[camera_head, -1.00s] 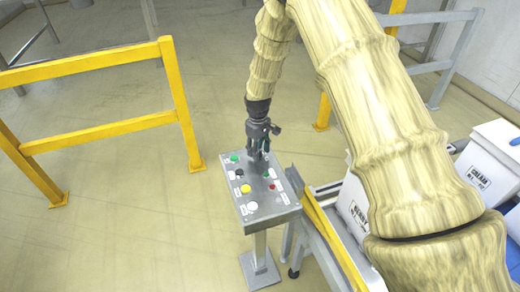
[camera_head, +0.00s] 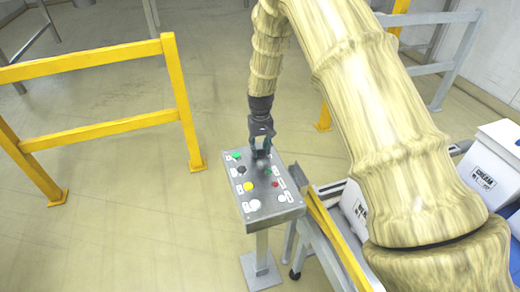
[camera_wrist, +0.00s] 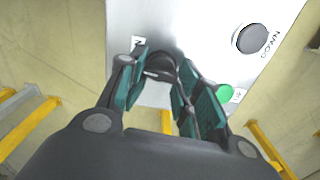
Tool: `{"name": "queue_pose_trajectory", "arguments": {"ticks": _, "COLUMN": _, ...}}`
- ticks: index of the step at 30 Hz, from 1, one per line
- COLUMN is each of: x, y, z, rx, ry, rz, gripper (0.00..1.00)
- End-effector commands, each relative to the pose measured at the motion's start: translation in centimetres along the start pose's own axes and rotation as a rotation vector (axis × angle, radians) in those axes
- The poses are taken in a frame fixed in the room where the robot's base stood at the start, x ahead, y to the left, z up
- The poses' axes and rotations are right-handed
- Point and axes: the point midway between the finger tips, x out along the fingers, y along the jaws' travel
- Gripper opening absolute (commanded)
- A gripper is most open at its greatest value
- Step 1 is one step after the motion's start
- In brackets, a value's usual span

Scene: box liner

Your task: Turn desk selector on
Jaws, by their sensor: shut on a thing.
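The grey desk panel (camera_head: 270,211) stands on a post in the head view, with several coloured buttons on its sloped top. My gripper (camera_head: 262,154) points down over the panel's far part. In the wrist view my gripper's teal-padded fingers (camera_wrist: 160,82) are on either side of a dark rounded knob (camera_wrist: 160,66), which appears to be the selector. The fingers are shut on it. Its pointer and exact setting are hidden. A black button (camera_wrist: 251,38) labelled DOWN and a green button (camera_wrist: 224,92) lie to the right of the fingers.
A yellow guard rail (camera_head: 110,130) stands left of the panel. A conveyor with a yellow edge (camera_head: 335,240) and white labelled boxes (camera_head: 485,165) lies to the right. The other panel buttons sit close around my gripper.

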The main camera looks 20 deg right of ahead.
Motion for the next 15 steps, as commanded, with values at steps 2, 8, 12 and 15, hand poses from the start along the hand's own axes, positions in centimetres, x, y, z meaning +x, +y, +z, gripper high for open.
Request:
{"name": "queue_pose_trajectory", "arguments": {"ticks": 2, "x": 0.20, "y": -0.25, "z": 0.07, "rx": 0.065, "ry": -0.002, "rz": -0.001, "gripper": 0.10}}
{"name": "queue_pose_trajectory", "arguments": {"ticks": 8, "x": 0.04, "y": -0.07, "z": -0.01, "rx": 0.229, "ry": 0.000, "rz": -0.001, "gripper": 0.10}}
{"name": "queue_pose_trajectory", "arguments": {"ticks": 12, "x": -0.06, "y": 0.00, "z": -0.07, "rx": 0.318, "ry": 0.002, "rz": 0.000, "gripper": 0.10}}
{"name": "queue_pose_trajectory", "arguments": {"ticks": 15, "x": -0.13, "y": 0.03, "z": -0.11, "rx": 0.367, "ry": 0.003, "rz": 0.000, "gripper": 0.10}}
